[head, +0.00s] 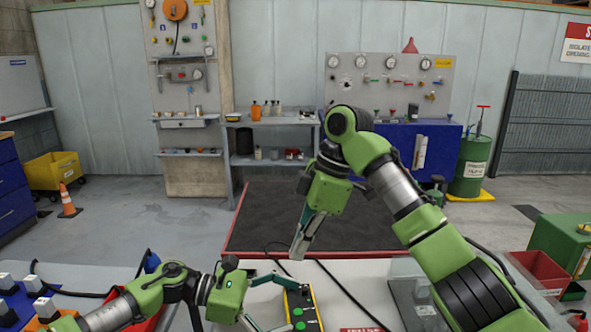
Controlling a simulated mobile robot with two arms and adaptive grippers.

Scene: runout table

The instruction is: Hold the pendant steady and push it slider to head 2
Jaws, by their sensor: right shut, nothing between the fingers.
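The pendant (303,309) is a black and yellow box with green buttons on its face, lying at the front of the pale table (360,275). A dark cable runs from its far end. My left gripper (289,306) has its teal fingers spread on either side of the pendant, one by the far end and one by the near end. Whether they press on it I cannot tell. My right gripper (298,254) points down, shut and empty, above and beyond the pendant's far end. The slider and its head marks are too small to make out.
Black cables cross the table near the pendant. A clear panel (418,300) and a red bin (541,272) are to the right. A dark mat with a red edge (300,208) lies beyond.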

